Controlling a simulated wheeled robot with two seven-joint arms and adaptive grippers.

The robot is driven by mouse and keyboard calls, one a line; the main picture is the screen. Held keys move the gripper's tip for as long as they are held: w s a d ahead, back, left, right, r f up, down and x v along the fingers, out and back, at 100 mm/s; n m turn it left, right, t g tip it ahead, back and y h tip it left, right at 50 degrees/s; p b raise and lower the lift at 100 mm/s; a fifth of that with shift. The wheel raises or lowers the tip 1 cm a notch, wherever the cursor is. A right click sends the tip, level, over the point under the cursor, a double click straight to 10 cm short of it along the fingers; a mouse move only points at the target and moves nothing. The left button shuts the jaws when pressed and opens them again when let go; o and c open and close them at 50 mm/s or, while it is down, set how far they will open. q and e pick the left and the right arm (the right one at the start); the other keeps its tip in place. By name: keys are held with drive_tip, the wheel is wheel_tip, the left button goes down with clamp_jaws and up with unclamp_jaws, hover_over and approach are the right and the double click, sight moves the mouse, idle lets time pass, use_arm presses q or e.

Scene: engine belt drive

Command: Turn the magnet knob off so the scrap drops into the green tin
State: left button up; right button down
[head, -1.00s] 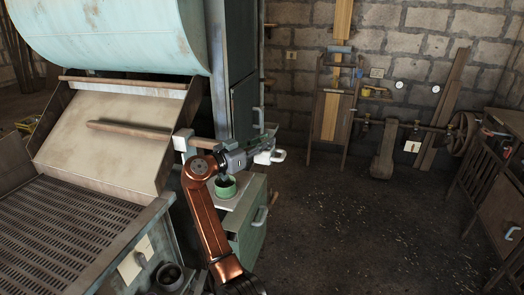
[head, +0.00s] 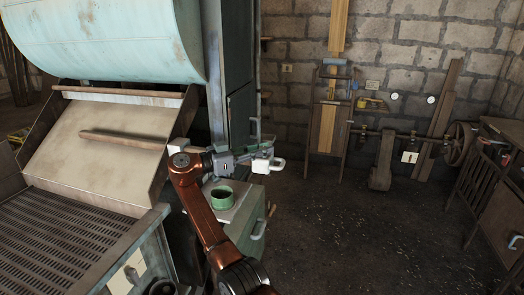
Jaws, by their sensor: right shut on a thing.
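My right gripper (head: 258,158) reaches in from the lower middle of the head view on a copper-coloured arm. It points right and is shut on a small pale piece (head: 262,167) with a loop-like end. I cannot tell whether this piece is the magnet or its knob. The green tin (head: 222,203) stands open and upright on a pale-topped green cabinet, below and a little left of the gripper's tips. The inside of the tin is dark, and I see no scrap. My left gripper is not in view.
A large machine with a pale blue drum (head: 105,40), a sloping plate (head: 90,160) and a slotted grate (head: 70,235) fills the left side. A green cabinet (head: 250,232) with a handle stands under the tin. Open dark floor (head: 350,235) lies to the right.

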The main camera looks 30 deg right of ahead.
drive_tip(key=c, duration=1.7)
unclamp_jaws()
drive_tip(key=a, duration=0.8)
drive_tip(key=w+a, duration=0.1)
drive_tip(key=a, duration=0.3)
drive_tip(key=shift+w, duration=0.1)
